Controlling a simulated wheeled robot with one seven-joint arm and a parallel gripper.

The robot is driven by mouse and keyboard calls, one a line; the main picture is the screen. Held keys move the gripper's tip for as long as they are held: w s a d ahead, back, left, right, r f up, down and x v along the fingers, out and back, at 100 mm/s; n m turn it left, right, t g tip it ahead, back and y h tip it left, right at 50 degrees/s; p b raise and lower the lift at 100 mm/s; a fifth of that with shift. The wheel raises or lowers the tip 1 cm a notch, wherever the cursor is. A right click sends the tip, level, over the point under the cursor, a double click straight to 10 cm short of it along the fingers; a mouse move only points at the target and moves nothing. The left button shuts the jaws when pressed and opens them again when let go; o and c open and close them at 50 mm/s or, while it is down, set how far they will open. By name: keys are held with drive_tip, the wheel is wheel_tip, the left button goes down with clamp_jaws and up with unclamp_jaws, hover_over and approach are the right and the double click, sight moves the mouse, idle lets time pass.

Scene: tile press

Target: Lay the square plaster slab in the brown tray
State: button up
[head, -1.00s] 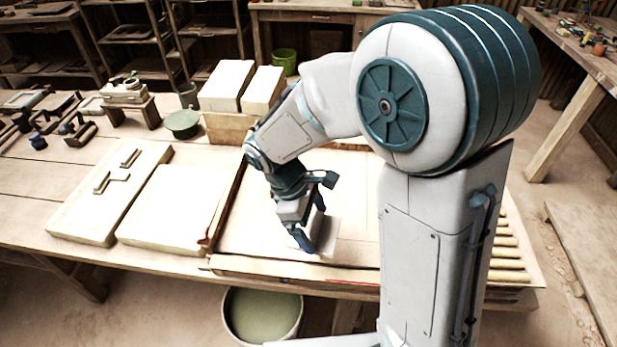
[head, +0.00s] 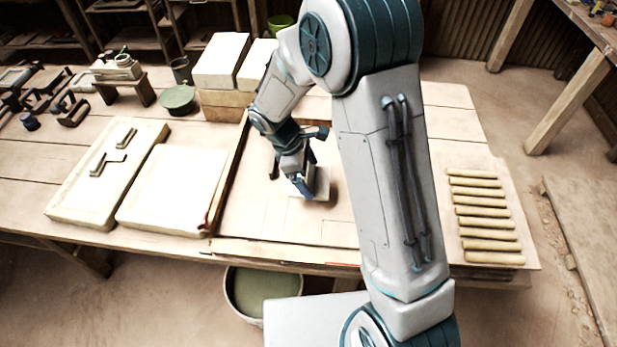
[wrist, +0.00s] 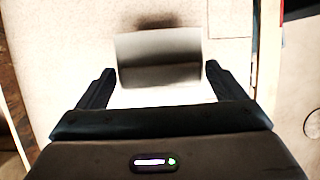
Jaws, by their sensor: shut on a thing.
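My gripper (head: 300,184) is shut on the square plaster slab (head: 319,184), a small pale piece, over the wide pale surface with brown edging that I take for the brown tray (head: 226,190). In the wrist view, the slab (wrist: 158,62) sits between the two dark fingers of my gripper (wrist: 155,88), its face pale grey and a dark shadow beyond it. The tray's pale floor (wrist: 70,40) spreads around it. I cannot tell whether the slab touches the floor. My arm hides the tray's right part.
Two large pale slabs (head: 175,190) (head: 70,205) lie left of the tray, the far-left one with handles. Blocks (head: 222,62) are stacked behind. Several yellowish rollers (head: 485,222) lie at right. A tub (head: 262,292) stands below the front edge.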

sight(309, 181)
drive_tip(key=shift+w+d+f, duration=0.1)
drive_tip(key=shift+w+f, duration=0.2)
drive_tip(key=shift+w, duration=0.3)
drive_tip(key=shift+f+p, duration=0.5)
drive_tip(key=shift+f, duration=1.55)
drive_tip(key=shift+f, duration=0.15)
drive_tip(key=o, duration=0.8)
drive_tip(key=shift+o, duration=0.2)
